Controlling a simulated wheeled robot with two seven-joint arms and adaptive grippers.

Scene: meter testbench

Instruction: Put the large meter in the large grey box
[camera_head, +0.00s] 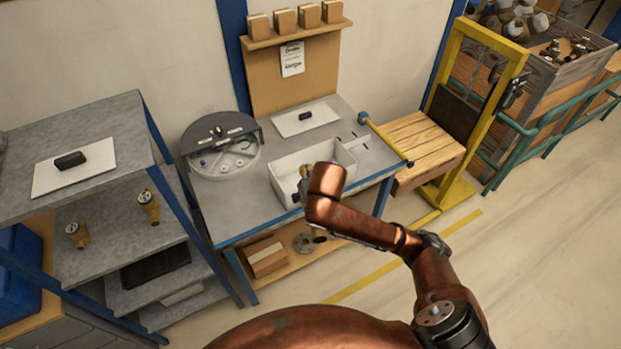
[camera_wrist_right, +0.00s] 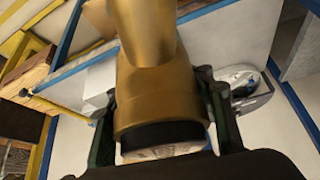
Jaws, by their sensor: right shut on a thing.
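The large meter (camera_wrist_right: 155,85) is a brass body with a dark ring and pale face at its lower end in the right wrist view. My right gripper (camera_wrist_right: 160,120) is shut on it, with one finger on each side. In the head view my right gripper (camera_head: 300,190) is largely hidden behind my copper wrist, at the box's front side; a bit of brass (camera_head: 305,171) shows beside it. The large grey box (camera_head: 284,185) is a light, open-topped box on the workbench. I cannot tell whether the meter is above or inside it. My left gripper is not in view.
Left of the box on the workbench (camera_head: 222,211) stands a round grey device (camera_head: 225,165). A white board with a black item (camera_head: 306,116) lies behind. Two smaller brass meters (camera_head: 149,206) stand on the left shelf. A yellow frame (camera_head: 448,75) stands right.

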